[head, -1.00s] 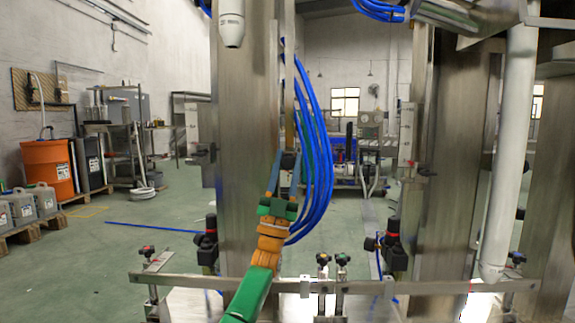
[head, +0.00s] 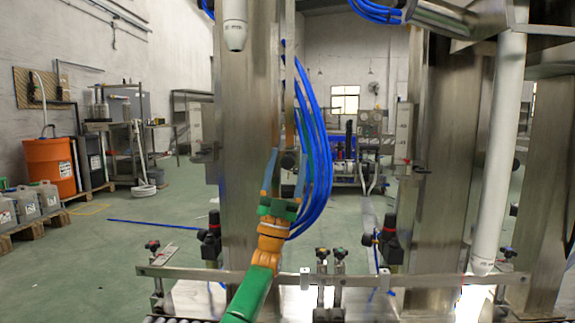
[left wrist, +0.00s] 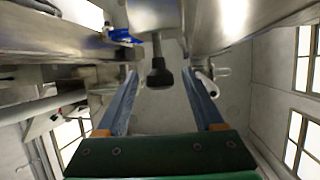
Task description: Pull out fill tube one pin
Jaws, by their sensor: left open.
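A black round knob on a short stem, which looks like the fill tube one pin (head: 288,160), sits at the steel column in the middle of the head view. It also shows in the left wrist view (left wrist: 159,75), hanging ahead between the finger tips. My left gripper (head: 287,166), on a green and orange wrist, points up at it with its two blue-grey fingers spread. The fingers show on either side of the knob, with gaps left and right in the left wrist view (left wrist: 160,82). Whether the knob lies fully between the tips in depth is unclear. My right gripper is not in view.
The tall steel column (head: 247,110) stands close behind my gripper. Blue hoses (head: 318,150) hang just right of it. A white tube (head: 235,25) is above. A metal rail (head: 420,279) with knobbed clamps crosses the front, and another white tube (head: 500,150) stands right.

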